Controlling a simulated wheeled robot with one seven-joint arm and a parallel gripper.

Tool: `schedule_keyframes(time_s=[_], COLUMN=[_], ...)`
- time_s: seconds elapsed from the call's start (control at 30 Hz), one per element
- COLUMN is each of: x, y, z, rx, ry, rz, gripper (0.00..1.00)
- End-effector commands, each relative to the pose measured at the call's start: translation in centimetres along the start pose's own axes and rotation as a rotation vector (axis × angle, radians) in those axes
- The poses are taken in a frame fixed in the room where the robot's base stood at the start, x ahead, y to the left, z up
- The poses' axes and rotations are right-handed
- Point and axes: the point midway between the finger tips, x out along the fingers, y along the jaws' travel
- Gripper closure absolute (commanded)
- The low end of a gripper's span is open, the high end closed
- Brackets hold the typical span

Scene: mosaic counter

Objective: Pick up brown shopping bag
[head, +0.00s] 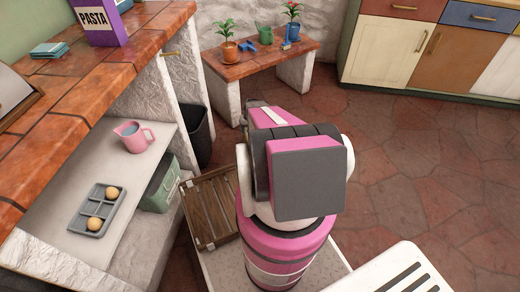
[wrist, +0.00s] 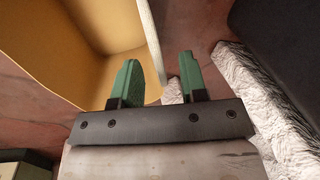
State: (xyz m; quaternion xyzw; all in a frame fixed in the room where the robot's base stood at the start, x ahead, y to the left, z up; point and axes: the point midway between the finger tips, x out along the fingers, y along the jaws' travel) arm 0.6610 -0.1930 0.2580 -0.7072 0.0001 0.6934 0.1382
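The brown shopping bag (wrist: 85,35) shows in the wrist view as a tan-yellow, open-topped shape at the upper left, and I look into its inside. Its pale right wall edge (wrist: 152,42) runs between the two green fingers of my gripper (wrist: 158,60). The left finger is over the inside of the bag and the right finger is outside the wall. The fingers are apart, and I see no clear contact with the wall. In the head view the bag does not show, and my pink arm hides the gripper.
In the wrist view a rough white stone support (wrist: 262,105) stands close right of the gripper. In the head view a low tiled bench (head: 262,62) with plants is behind my arm, the counter (head: 85,85) is left, and open floor (head: 420,170) lies right.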

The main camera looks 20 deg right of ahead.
Motion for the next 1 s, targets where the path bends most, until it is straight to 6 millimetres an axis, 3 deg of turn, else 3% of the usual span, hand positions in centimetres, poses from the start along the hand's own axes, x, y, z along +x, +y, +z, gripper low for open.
schedule_keyframes(time_s=[0.2,0.43,0.47,0.57,0.6,1.0], x=[3.0,3.2,3.2,3.2,3.2,2.9], y=[0.0,0.0,0.0,0.0,0.0,-0.1], z=[-0.2,-0.1,-0.1,-0.1,-0.1,-0.1], rx=[0.000,0.000,0.000,0.000,0.000,0.000], ry=[-0.001,0.000,0.000,0.000,0.000,0.001], rz=[0.000,0.000,0.000,0.000,0.000,0.000], gripper=[0.61,0.61,0.64,0.96,1.00,1.00])
